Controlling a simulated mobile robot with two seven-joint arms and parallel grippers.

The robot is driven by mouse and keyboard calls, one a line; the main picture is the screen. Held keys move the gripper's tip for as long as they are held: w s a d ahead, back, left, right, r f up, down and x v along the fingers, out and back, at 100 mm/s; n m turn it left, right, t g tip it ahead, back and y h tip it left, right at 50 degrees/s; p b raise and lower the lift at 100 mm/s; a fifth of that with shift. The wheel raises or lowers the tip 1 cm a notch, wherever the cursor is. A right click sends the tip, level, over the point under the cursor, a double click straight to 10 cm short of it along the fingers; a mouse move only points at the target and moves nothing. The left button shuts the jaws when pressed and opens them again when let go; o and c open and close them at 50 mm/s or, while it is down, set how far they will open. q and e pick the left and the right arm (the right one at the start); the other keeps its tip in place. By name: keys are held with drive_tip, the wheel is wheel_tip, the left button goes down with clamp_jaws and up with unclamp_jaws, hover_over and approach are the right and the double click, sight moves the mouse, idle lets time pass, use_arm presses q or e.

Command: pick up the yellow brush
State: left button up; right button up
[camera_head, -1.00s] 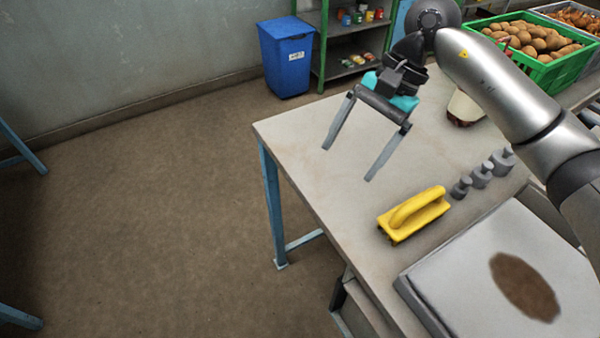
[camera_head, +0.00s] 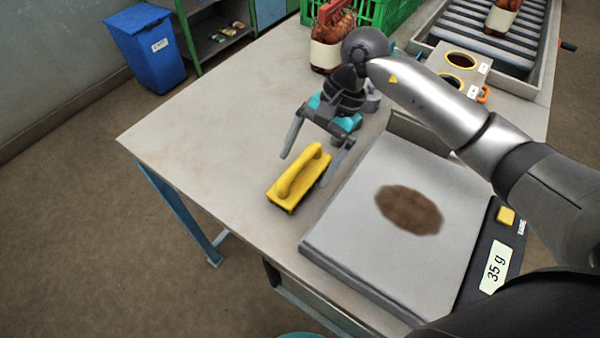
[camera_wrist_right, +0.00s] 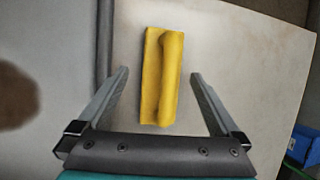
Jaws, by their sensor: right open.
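The yellow brush (camera_head: 300,180), a block with a raised handle, lies on the table (camera_head: 200,150) just left of the scale. My right gripper (camera_head: 304,168) is open and above the brush's far end in the head view, with one finger toward each side. In the right wrist view the brush (camera_wrist_right: 162,78) lies ahead, between the lines of the two open fingers (camera_wrist_right: 158,82), and nothing is held. I cannot tell how high the fingertips are above the table. My left gripper is not in view.
A scale (camera_head: 345,255) with a brown stain on its plate and a 35 g display stands right of the brush. The table's left part is clear. A blue bin (camera_head: 148,45) stands on the floor.

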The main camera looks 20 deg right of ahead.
sight(298, 179)
drive_tip(key=x, duration=0.5)
drive_tip(key=shift+w+f, duration=0.1)
drive_tip(key=shift+w, duration=0.25)
drive_tip(key=shift+c, duration=0.2)
drive_tip(key=c, duration=1.3)
wheel_tip(298, 179, up, 20)
drive_tip(key=p, duration=0.1)
